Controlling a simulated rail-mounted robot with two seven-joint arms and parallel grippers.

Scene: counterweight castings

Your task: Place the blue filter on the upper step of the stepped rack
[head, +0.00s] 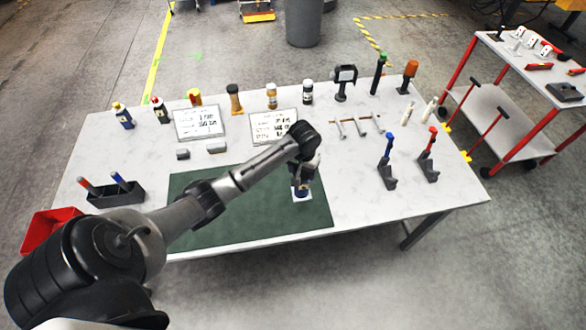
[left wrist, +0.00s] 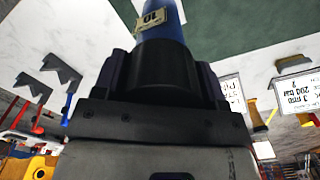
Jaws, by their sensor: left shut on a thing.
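My left gripper (head: 302,180) hangs over the green mat, pointing down, and is shut on a blue cylinder with a pale label, which I take to be the blue filter (head: 301,195). In the left wrist view the filter (left wrist: 160,15) sticks out beyond the dark jaws (left wrist: 160,68). Its label shows a dark "10", and its near end is hidden by the gripper. I cannot tell whether the filter touches the mat. I cannot make out a stepped rack in either view. My right gripper is not in view.
The green mat (head: 215,225) is otherwise clear. Several bottles and two white sign cards (head: 199,123) stand along the back. A dark holder (head: 117,194) and a red bin (head: 52,228) are at the left. Tools on stands (head: 387,165) are at the right, beyond them a red-framed cart (head: 500,120).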

